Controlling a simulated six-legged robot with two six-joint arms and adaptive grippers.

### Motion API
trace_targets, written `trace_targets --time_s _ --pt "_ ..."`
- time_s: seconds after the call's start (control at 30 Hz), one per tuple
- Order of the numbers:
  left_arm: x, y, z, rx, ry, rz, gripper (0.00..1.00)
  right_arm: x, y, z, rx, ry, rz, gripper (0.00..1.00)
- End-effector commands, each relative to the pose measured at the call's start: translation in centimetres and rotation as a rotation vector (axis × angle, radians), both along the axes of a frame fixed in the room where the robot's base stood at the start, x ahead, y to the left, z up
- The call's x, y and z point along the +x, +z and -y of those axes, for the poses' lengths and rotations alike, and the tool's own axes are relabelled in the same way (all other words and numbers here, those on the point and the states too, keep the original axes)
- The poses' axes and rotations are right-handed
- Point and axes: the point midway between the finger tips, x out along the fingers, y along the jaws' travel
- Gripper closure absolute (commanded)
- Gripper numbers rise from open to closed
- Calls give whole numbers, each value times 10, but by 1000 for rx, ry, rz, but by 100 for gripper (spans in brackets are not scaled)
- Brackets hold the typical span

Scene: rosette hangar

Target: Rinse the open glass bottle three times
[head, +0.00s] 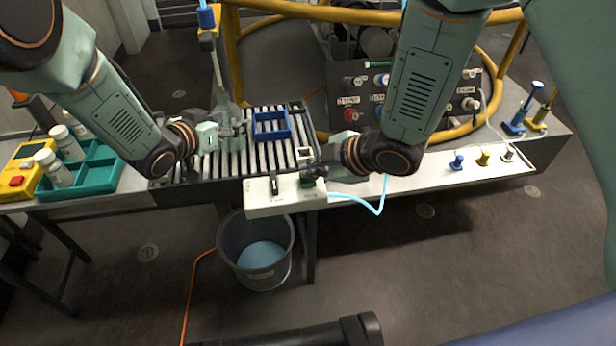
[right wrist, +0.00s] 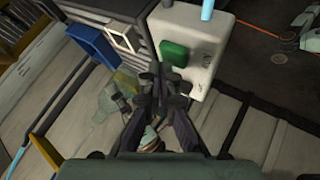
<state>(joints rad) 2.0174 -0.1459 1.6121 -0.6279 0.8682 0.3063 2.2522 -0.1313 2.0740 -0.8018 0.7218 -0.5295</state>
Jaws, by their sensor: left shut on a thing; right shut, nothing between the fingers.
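My left gripper (head: 238,129) is shut on a pale, see-through object over the roller rack; it looks like the glass bottle (head: 226,108), but its outline is hard to make out. Whether it holds liquid cannot be told. My right gripper (head: 316,173) is shut and empty, close beside the green button (head: 307,182) on a white box. In the right wrist view its fingertips (right wrist: 160,82) are just short of the green button (right wrist: 173,54); I cannot tell if they touch. A grey bucket (head: 229,262) with blue liquid stands on the floor below the rack.
A blue frame (head: 271,134) sits on the roller rack (head: 296,128). A teal tray (head: 108,180) with white-capped bottles and a yellow box with a red button (head: 17,181) stand left. A light-blue tube (head: 359,201) hangs from the white bench. Yellow rails (head: 340,15) curve behind.

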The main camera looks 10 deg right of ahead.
Motion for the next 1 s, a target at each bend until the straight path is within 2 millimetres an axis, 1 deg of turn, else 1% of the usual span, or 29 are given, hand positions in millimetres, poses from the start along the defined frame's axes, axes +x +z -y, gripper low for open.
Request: trace_targets --time_s 1.0 --pt "0 1 0 -1 0 2 78 0 -10 0 0 1 -1 100"
